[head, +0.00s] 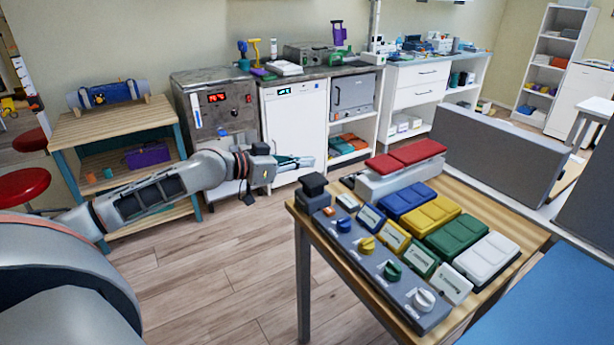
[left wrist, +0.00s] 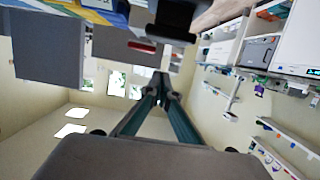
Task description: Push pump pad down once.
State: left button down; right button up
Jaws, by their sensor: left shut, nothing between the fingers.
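A wooden table (head: 282,207) carries a grey panel (head: 362,262) with blue, yellow, green and white knobs. Behind the panel lie blue (head: 406,200), yellow (head: 431,216), green (head: 457,236) and white (head: 487,258) pads. A black block (head: 313,188) stands at the panel's far left end. I cannot tell for sure which is the pump pad. My left gripper (head: 311,161) is shut and empty, in the air near the black block, apart from the pads. Its closed fingers (left wrist: 161,80) also show in the left wrist view.
A grey upright panel (head: 498,152) stands behind the table and a blue surface (head: 550,305) is at the front right. Cabinets (head: 295,115) line the back wall. A wooden shelf (head: 115,125) and red stools (head: 22,185) are at left. The floor left of the table is clear.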

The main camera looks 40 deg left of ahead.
aim_at(307, 181)
pick_arm(q)
notch_tip(307, 181, down, 4)
jog(key=shift+w+d+r+b, duration=0.15)
jog(key=shift+r+b, duration=0.1)
jog(key=shift+b, duration=0.1)
jog(key=shift+f, duration=0.3)
